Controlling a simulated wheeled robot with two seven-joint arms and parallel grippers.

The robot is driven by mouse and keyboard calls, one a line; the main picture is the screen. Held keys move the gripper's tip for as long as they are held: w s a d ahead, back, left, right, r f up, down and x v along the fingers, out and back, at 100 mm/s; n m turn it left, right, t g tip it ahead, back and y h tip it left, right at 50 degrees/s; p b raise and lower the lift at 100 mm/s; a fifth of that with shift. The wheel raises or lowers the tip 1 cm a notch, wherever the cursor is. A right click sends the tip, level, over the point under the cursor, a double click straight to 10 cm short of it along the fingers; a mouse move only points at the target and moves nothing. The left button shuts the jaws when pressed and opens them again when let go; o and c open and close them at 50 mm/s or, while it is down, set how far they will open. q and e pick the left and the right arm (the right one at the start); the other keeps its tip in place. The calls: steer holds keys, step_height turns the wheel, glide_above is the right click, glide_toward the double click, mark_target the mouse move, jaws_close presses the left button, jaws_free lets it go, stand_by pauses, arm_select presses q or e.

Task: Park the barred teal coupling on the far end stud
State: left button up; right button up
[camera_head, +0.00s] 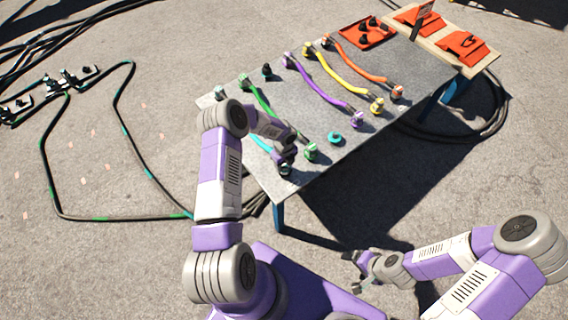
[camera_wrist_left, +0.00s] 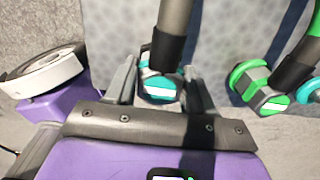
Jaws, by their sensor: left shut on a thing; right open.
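The barred teal coupling (camera_wrist_left: 160,88), a short teal plug with a white bar and a dark cable sleeve, sits between the fingers of my left gripper (camera_wrist_left: 161,86) in the left wrist view. The gripper is shut on it. In the head view my left gripper (camera_head: 286,165) is at the table's near edge, and the arm partly hides the teal cable (camera_head: 262,144). A dark upright stud (camera_head: 267,71) stands bare-looking near the table's far left edge. My right gripper (camera_head: 357,271) is open and empty, off the table at the lower right.
A green-ended cable (camera_head: 258,96) lies just beside my left arm; its green coupling (camera_wrist_left: 270,98) is close right of the gripper. Purple (camera_head: 320,84), yellow (camera_head: 340,75) and orange (camera_head: 358,61) cables lie further right.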

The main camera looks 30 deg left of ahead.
arm_select(q)
steer(key=o, duration=1.2)
steer(key=shift+o, duration=0.2)
steer(key=shift+r, duration=0.1)
step_height(320, 180, up, 7)
steer(key=p, duration=0.2)
steer(key=shift+r+p, duration=0.2)
steer(key=shift+p, duration=0.15)
